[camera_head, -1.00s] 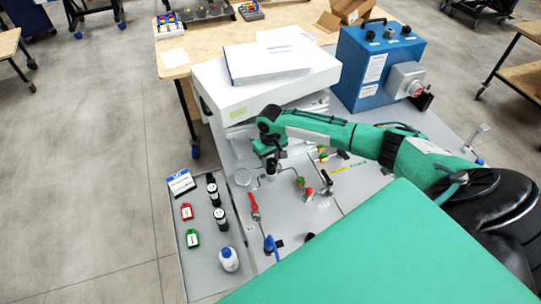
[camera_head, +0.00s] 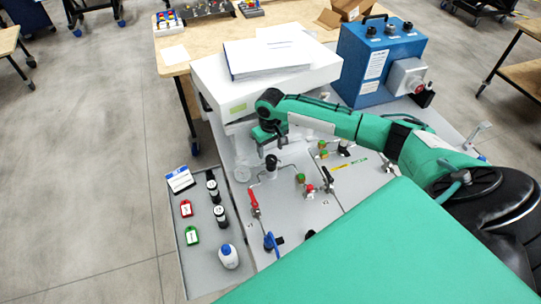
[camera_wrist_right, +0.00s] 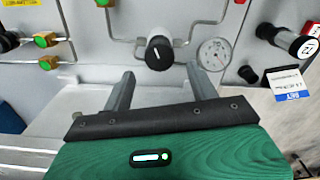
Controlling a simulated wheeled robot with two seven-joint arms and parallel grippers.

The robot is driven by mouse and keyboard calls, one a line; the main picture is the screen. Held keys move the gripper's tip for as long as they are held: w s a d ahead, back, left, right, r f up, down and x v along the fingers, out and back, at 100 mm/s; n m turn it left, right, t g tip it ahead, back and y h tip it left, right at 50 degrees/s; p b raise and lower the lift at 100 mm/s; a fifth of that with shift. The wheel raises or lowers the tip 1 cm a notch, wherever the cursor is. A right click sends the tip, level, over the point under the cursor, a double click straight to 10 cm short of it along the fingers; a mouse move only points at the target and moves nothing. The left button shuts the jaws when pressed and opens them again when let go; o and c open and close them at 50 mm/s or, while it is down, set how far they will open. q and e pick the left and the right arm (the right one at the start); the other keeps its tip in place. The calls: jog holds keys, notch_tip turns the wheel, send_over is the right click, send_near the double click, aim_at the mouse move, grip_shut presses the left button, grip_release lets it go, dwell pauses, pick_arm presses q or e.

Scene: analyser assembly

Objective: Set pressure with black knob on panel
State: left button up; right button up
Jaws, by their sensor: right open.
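The black knob (camera_head: 271,161) stands on the grey panel (camera_head: 290,222), joined to thin metal pipes. In the right wrist view the knob (camera_wrist_right: 159,54) has a white line on its face and lies just beyond my fingertips, between them sideways. My right gripper (camera_head: 266,140) is open and empty, behind and above the knob in the head view. Its two fingers show apart in the wrist view (camera_wrist_right: 160,72), with no contact visible. A round pressure gauge (camera_wrist_right: 214,54) sits right of the knob there; its reading is too small to tell. My left gripper is not in view.
A red-handled valve (camera_head: 254,203), a blue-handled valve (camera_head: 270,243) and green-topped fittings (camera_head: 301,178) stand around the knob. A white box (camera_head: 265,85) with papers rises behind.

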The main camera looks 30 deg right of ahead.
aim_at(270, 158)
notch_tip(270, 158, up, 10)
jog(key=b, duration=0.2)
jog(key=shift+f, duration=0.15)
dwell(0.4)
